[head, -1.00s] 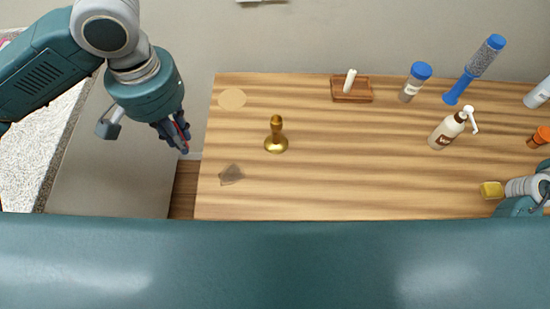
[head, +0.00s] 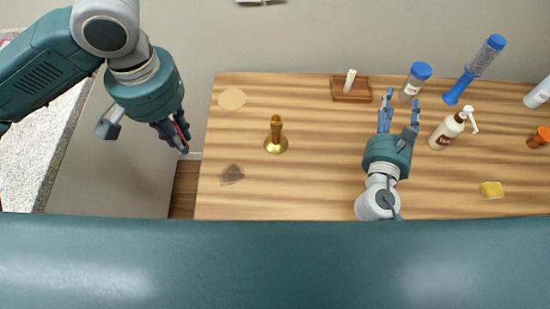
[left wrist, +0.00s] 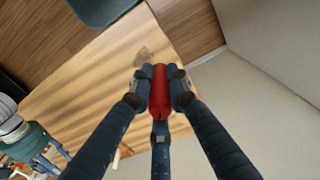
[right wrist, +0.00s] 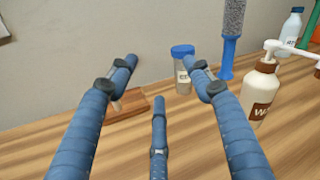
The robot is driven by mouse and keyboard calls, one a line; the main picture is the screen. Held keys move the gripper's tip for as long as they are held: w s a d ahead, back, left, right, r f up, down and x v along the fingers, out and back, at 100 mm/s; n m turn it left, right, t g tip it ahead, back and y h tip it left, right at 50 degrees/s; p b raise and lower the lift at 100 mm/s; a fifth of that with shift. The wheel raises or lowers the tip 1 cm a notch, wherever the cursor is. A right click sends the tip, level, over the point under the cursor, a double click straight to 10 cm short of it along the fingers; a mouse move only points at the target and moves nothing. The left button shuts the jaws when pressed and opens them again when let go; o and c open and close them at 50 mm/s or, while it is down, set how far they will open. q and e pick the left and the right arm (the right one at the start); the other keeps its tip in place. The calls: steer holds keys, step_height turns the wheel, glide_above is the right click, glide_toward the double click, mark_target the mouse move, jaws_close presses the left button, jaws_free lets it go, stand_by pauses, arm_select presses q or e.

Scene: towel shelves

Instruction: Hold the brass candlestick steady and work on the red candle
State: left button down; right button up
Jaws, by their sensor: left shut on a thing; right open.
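The brass candlestick (head: 276,136) stands upright on the wooden table, with no candle in its top. My left gripper (head: 182,143) is off the table's left edge, apart from the candlestick. It is shut on the red candle (left wrist: 160,92), which fills the middle of the left wrist view between the fingers; only a sliver shows in the head view. My right gripper (head: 388,104) is open and empty over the table, to the right of the candlestick. Its spread fingers also show in the right wrist view (right wrist: 165,80).
A wooden tray with a white candle (head: 350,80), a blue-capped jar (head: 415,82), a blue brush-like tool (head: 475,68), a pump bottle (head: 448,132), a yellow block (head: 491,189) and an orange-capped jar (head: 538,138) stand around the right. A dark patch (head: 231,174) lies front left. The table around the candlestick is clear.

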steer(key=s+a+f+g+y, duration=0.1)
steer(key=s+a+f+y, duration=0.1)
steer(key=a, duration=0.6)
steer(key=s+a+f+y, duration=0.2)
steer(key=s+a, duration=0.1)
steer(key=a, duration=0.4)
steer(key=g+y, duration=0.2)
steer(key=y, duration=0.1)
glide_toward(274, 134)
steer(key=x, duration=1.1)
jaws_close()
jaws_free()
